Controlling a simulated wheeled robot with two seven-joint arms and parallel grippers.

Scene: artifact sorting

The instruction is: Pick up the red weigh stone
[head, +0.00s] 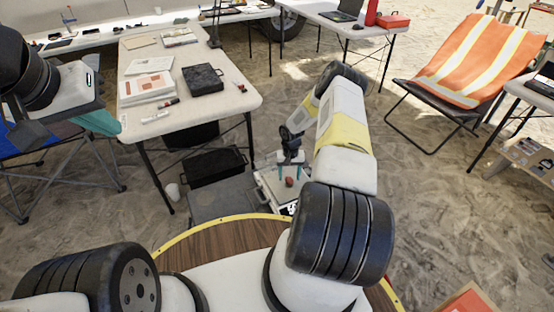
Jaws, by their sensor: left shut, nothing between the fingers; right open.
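The red weigh stone (289,182) is a small dark red block. It sits on a pale, low surface (266,190) beyond the brown round deck. My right gripper (289,173) points down at it, with its teal fingers apart and the stone showing between or just below the tips. I cannot tell whether the fingers touch the stone.
The white table (240,102) holds a black case (203,79), papers and markers. A black open bin (214,167) stands left of the stone. An orange-striped folding chair (470,60) is at the right. Sandy ground (420,200) is free between them.

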